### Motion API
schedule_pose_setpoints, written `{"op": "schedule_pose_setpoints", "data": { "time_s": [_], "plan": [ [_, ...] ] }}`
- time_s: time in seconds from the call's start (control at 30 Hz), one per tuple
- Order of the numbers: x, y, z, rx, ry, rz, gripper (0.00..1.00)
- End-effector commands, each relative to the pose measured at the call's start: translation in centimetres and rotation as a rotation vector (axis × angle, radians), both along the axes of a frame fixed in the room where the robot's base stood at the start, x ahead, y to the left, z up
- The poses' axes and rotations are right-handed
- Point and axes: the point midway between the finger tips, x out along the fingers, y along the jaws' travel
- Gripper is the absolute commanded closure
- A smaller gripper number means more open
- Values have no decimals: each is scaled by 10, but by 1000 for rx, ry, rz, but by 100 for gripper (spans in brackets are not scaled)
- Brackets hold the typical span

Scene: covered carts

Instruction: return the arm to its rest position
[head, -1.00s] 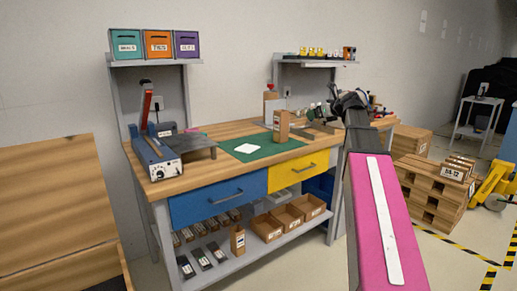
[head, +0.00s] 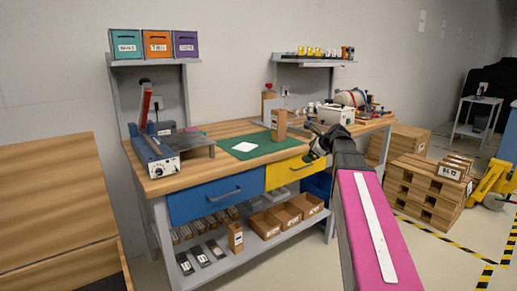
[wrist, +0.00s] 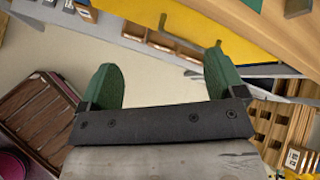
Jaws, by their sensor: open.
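My arm, with a pink link, reaches up from the lower right in the head view. My gripper (head: 316,142) is in front of the workbench's right part, near the yellow drawer (head: 296,167). In the wrist view my gripper (wrist: 160,82) shows two green fingers spread wide apart. Nothing is between them, only pale floor behind. The yellow drawer front and its handle also show at the top of the wrist view (wrist: 215,22).
The wooden workbench (head: 180,180) has a green mat (head: 262,146) with a brown box (head: 278,125) at its edge. Open cartons stand on the lower shelf (head: 240,258). Stacked pallets (head: 425,190) stand at right. The floor between bench and pallets is clear.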

Motion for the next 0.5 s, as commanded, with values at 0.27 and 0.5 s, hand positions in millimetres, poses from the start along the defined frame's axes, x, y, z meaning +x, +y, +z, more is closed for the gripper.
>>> {"op": "schedule_pose_setpoints", "data": {
  "time_s": [0.27,0.5],
  "plan": [
    [-62,24,-129,-423,-9,403,11],
    [-125,36,-220,-724,-14,836,11]
  ]
}}
